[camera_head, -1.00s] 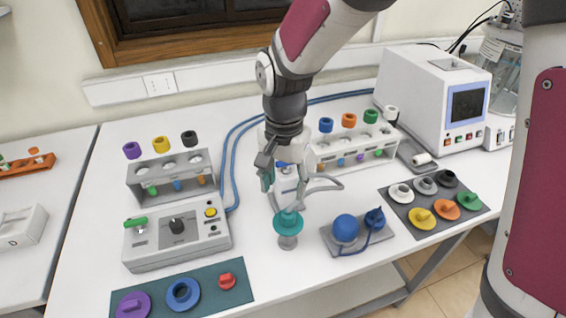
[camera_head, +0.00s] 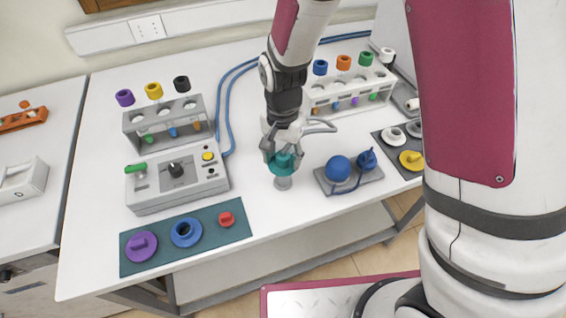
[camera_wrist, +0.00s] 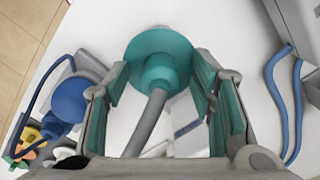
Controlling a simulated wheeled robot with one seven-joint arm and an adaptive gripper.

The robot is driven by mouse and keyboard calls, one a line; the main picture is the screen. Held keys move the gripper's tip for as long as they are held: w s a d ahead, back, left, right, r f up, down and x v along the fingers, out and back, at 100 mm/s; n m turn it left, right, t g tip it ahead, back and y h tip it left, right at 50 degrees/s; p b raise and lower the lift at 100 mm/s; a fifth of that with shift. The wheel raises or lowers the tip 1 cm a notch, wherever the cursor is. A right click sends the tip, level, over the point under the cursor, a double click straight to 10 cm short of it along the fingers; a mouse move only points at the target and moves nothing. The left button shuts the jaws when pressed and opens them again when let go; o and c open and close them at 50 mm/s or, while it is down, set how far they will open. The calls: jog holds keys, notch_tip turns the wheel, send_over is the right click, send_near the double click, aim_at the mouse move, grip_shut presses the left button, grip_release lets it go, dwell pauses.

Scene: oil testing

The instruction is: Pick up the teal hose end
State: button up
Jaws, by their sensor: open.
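My gripper (camera_head: 282,155) is directly above the hose end in the head view. In the wrist view my gripper (camera_wrist: 162,80) is open, its teal-padded fingers to either side of the collar and hose, with gaps visible on both sides.
A blue ball and cap on a grey plate (camera_head: 372,180) stand close to the right. A control box (camera_head: 150,200) and a teal mat (camera_head: 215,231) with coloured caps lie left. Racks (camera_head: 135,131) stand behind, and a blue hose (camera_head: 222,105) lies on the table.

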grip_shut()
jog(key=shift+r, duration=0.1)
